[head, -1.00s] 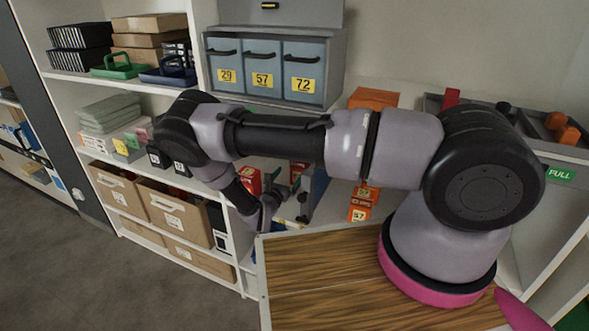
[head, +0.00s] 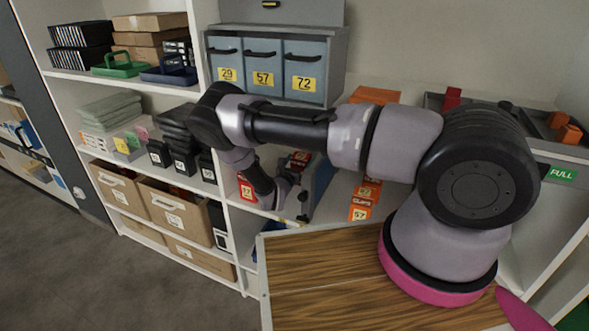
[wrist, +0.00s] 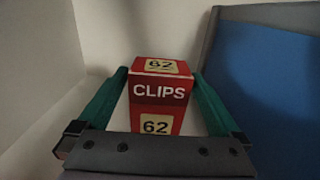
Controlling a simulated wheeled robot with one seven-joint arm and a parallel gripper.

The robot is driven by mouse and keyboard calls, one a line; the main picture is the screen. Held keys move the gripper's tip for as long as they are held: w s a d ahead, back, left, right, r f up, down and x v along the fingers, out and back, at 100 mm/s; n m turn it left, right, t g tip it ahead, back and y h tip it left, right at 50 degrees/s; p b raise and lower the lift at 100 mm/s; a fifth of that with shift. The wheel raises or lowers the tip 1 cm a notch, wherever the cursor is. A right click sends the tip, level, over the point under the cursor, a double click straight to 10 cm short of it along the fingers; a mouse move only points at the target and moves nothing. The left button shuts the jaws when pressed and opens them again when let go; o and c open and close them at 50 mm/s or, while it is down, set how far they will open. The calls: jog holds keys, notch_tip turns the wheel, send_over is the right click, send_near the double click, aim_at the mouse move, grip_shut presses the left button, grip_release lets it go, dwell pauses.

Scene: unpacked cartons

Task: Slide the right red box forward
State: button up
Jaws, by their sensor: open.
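A red box marked CLIPS 62 (wrist: 160,90) stands upright in the wrist view. My gripper (wrist: 158,74) has its two green fingers apart, one on each side of this box. I cannot tell whether either finger touches it. In the head view my gripper (head: 286,188) is inside the middle shelf bay, mostly hidden by my wrist. A red box (head: 300,157) shows partly behind it, at the back of the bay. Another red box (head: 246,188) stands to the left, near the shelf upright.
A blue-grey bin (head: 321,184) stands close on the right of my gripper; its blue side (wrist: 270,90) fills the right of the wrist view. A white wall (wrist: 40,60) is on the left. Orange clip boxes (head: 364,200) stand right of the bin.

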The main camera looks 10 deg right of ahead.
jog(key=shift+x, duration=1)
